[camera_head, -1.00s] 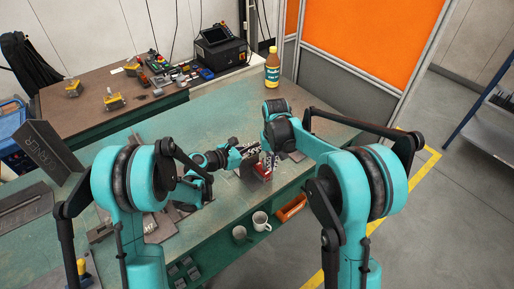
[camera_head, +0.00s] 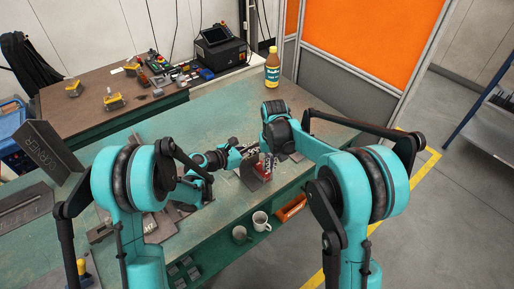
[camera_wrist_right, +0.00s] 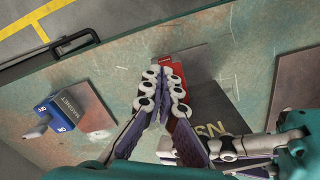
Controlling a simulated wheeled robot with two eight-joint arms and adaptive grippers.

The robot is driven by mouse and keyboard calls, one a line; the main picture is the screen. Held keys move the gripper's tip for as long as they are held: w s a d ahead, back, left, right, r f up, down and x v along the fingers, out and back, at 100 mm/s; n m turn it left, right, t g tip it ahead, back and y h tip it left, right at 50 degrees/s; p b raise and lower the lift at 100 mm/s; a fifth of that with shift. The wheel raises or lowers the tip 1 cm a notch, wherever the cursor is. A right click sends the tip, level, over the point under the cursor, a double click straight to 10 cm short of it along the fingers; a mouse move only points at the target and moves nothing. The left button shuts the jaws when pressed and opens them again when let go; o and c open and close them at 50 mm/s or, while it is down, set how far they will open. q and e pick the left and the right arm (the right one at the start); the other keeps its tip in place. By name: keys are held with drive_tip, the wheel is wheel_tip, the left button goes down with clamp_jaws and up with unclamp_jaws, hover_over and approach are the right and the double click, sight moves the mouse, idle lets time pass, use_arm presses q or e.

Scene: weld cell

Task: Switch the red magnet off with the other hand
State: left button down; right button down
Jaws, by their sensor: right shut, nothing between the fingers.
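The red magnet (camera_wrist_right: 182,66) shows in part behind and beside my right gripper's fingers in the right wrist view. In the head view it is a small red patch (camera_head: 264,178) by the upright dark plate (camera_head: 249,175). My right gripper (camera_wrist_right: 165,67) is shut and empty, its fingertips close over the red magnet; contact cannot be told. It also shows in the head view (camera_head: 268,164). My left gripper (camera_head: 236,153) is beside the dark plate; its fingers are partly hidden, and its grip is unclear. The plate (camera_wrist_right: 211,105) carries light lettering.
A blue magnet (camera_wrist_right: 62,112) with a grey handle stands left in the right wrist view. Two mugs (camera_head: 260,221) are near the green table's (camera_head: 305,140) front side. A bottle (camera_head: 272,70) stands at the back. An orange bin (camera_head: 291,208) is below the edge.

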drive_tip(key=shift+s+a, duration=0.4)
drive_tip(key=shift+a, duration=0.2)
idle(1.6)
drive_tip(key=shift+a, duration=0.85)
idle(1.5)
drive_tip(key=shift+s+d, duration=0.3)
wheel_tip(320, 180, up, 7)
idle(0.9)
idle(0.7)
wheel_tip(320, 180, up, 12)
idle(0.4)
drive_tip(key=shift+r, duration=0.1)
